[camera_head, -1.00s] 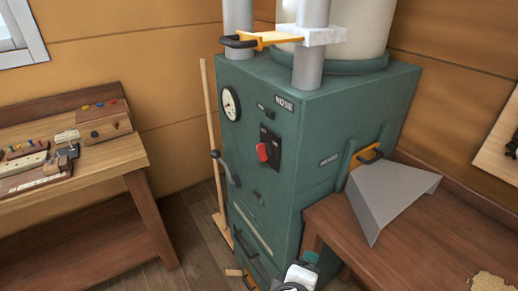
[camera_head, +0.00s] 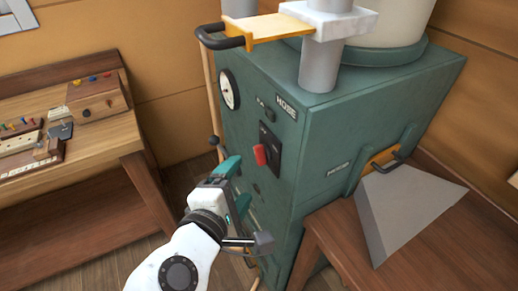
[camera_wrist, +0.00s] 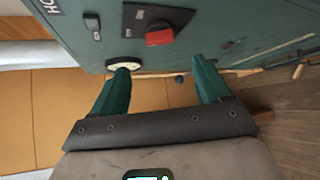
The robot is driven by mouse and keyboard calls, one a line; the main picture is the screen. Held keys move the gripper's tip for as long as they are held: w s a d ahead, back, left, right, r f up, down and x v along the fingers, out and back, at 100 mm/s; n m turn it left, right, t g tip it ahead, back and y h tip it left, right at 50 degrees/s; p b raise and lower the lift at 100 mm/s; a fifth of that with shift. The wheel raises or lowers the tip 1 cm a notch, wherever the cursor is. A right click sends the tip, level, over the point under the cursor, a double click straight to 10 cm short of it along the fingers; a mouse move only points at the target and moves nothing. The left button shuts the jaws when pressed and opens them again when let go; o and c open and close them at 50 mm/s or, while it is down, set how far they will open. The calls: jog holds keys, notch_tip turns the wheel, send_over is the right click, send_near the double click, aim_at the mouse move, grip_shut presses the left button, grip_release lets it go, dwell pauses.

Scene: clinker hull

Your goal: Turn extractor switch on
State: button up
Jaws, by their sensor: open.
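The green cabinet (camera_head: 330,150) carries a black switch plate (camera_head: 274,136) with a red switch knob (camera_head: 260,155) on its front. In the wrist view the red knob (camera_wrist: 160,37) sticks out from the black plate (camera_wrist: 139,14) near the top centre; the plate's lettering is too small to read. My gripper (camera_head: 232,168) is open and empty, in front of the cabinet, just left of and slightly below the knob in the head view. In the wrist view my gripper's teal fingers (camera_wrist: 161,66) are spread apart, with the knob beyond their tips and no contact visible.
A round gauge (camera_head: 229,89), a small switch (camera_head: 263,103) and a dark-knobbed lever (camera_head: 214,141) are on or beside the cabinet front. An orange-and-black handle (camera_head: 255,32) juts out above. A workbench (camera_head: 120,140) stands left, a brown table (camera_head: 340,230) right.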

aim_at(257, 158)
jog(key=x, duration=1)
jog(key=shift+w+f+p, duration=0.1)
jog(key=shift+p, duration=0.25)
jog(key=c, duration=1)
